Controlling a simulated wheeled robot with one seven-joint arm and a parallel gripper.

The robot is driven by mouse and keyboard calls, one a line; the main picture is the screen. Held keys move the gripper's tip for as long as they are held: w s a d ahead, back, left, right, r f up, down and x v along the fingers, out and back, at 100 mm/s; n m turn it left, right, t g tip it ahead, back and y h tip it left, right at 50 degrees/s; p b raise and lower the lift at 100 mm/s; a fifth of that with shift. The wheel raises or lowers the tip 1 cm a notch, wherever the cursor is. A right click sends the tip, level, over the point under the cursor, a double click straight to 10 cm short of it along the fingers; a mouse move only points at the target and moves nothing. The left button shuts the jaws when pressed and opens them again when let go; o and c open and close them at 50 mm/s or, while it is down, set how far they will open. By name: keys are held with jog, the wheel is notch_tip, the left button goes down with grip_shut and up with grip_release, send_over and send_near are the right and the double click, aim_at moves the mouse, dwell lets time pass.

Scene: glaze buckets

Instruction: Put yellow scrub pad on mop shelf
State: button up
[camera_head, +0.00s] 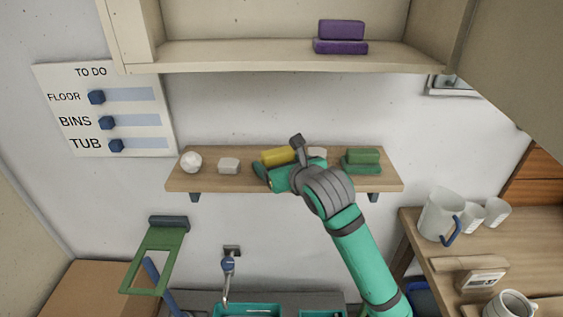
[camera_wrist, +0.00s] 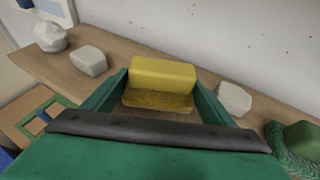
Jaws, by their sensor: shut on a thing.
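The yellow scrub pad (camera_wrist: 163,76) is a yellow block with a darker yellow layer at its base. In the wrist view it sits between the two green fingers of my gripper (camera_wrist: 160,92), which are shut on its sides. In the head view the pad (camera_head: 278,156) shows over the middle of the wooden wall shelf (camera_head: 215,184), partly hidden by my gripper (camera_head: 278,172). It is at shelf level; I cannot tell whether its base touches the board. No label names this shelf as the mop shelf.
On the wooden shelf are a white faceted lump (camera_head: 191,162), a pale block (camera_head: 229,166), another pale block (camera_wrist: 234,98) and a green pad (camera_head: 362,160). An upper cabinet shelf (camera_head: 220,54) holds purple pads (camera_head: 341,37) and has free room to their left. A mug (camera_head: 440,214) stands right.

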jog(key=shift+d+f, duration=0.1)
jog(key=shift+f, duration=0.4)
jog(key=o, duration=1)
jog(key=shift+o, duration=0.4)
jog(key=shift+s+a+f+g, duration=0.2)
jog(key=shift+s+a+g, duration=0.1)
jog(key=shift+a, duration=0.25)
jog(key=shift+w+r, duration=0.15)
jog(key=shift+r, duration=0.4)
jog(key=v, duration=1.2)
jog(key=shift+d, duration=0.35)
jog(key=shift+r, duration=0.1)
